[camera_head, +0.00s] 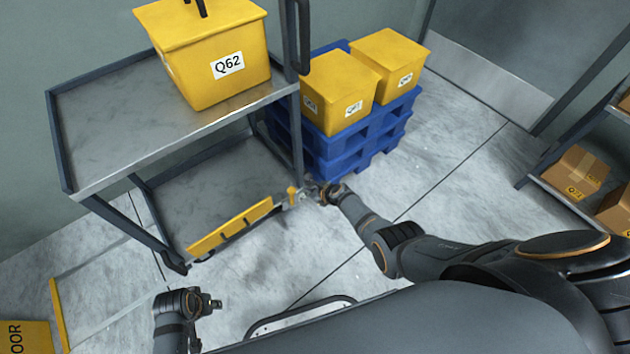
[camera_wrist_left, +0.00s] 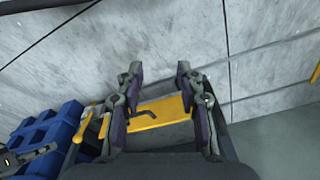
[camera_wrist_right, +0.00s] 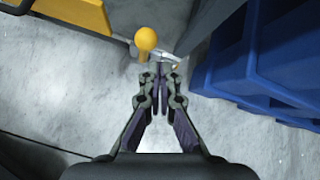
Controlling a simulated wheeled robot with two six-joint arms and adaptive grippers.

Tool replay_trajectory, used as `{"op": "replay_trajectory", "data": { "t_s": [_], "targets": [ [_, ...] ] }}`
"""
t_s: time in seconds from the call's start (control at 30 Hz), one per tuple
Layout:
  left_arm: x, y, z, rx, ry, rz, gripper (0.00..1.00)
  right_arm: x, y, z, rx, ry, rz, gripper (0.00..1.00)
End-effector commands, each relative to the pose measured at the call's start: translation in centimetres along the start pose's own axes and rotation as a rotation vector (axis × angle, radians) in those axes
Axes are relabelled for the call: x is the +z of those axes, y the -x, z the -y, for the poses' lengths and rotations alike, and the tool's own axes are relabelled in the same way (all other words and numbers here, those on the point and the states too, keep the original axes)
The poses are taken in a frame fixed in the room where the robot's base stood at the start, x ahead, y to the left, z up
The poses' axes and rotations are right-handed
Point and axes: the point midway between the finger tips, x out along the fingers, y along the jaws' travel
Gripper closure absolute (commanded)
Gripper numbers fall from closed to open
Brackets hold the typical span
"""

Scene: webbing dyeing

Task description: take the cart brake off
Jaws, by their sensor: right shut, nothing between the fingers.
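The grey cart (camera_head: 150,130) stands at the left with two shelves. A lever with a yellow knob (camera_head: 292,192) sits at its lower right corner, beside a yellow panel (camera_head: 230,226). In the right wrist view the knob (camera_wrist_right: 146,40) is just beyond the fingertips, up and to the left, on a metal fitting (camera_wrist_right: 170,57). My right gripper (camera_head: 318,194) is shut and empty, close to the fitting; whether it touches is unclear. My left gripper (camera_head: 214,303) is low in front of the cart; its spread, empty fingers show in the left wrist view (camera_wrist_left: 158,76).
A yellow box marked Q62 (camera_head: 220,65) stands on the cart's top shelf. Right of the cart, blue pallets (camera_head: 345,148) carry two yellow boxes (camera_head: 340,92). Shelving with cartons (camera_head: 575,172) is at far right. The floor between is clear.

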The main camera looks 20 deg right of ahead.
Motion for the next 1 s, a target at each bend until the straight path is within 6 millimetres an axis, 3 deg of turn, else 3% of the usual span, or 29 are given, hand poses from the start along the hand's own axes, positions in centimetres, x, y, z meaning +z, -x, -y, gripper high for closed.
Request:
{"op": "replay_trajectory", "data": {
  "t_s": [0.27, 0.5, 0.7, 1.0],
  "targets": [
    [2.5, -6.0, 1.6, -0.031, 0.006, -0.007, 0.63, 1.2, 2.2, 0.5, 0.0, 0.0, -0.003, 1.0],
    [6.1, -10.1, 2.9, -0.053, 0.003, -0.017, 0.63, 2.2, 3.9, 0.9, -0.001, 0.001, -0.003, 1.0],
    [9.1, -11.2, 3.2, -0.058, 0.002, -0.012, 0.63, 3.1, 5.3, 1.2, 0.0, 0.0, -0.003, 1.0],
    [10.2, -11.8, 3.3, -0.059, 0.002, -0.011, 0.63, 3.2, 5.6, 1.3, 0.0, 0.0, -0.003, 1.0]
  ]
}}
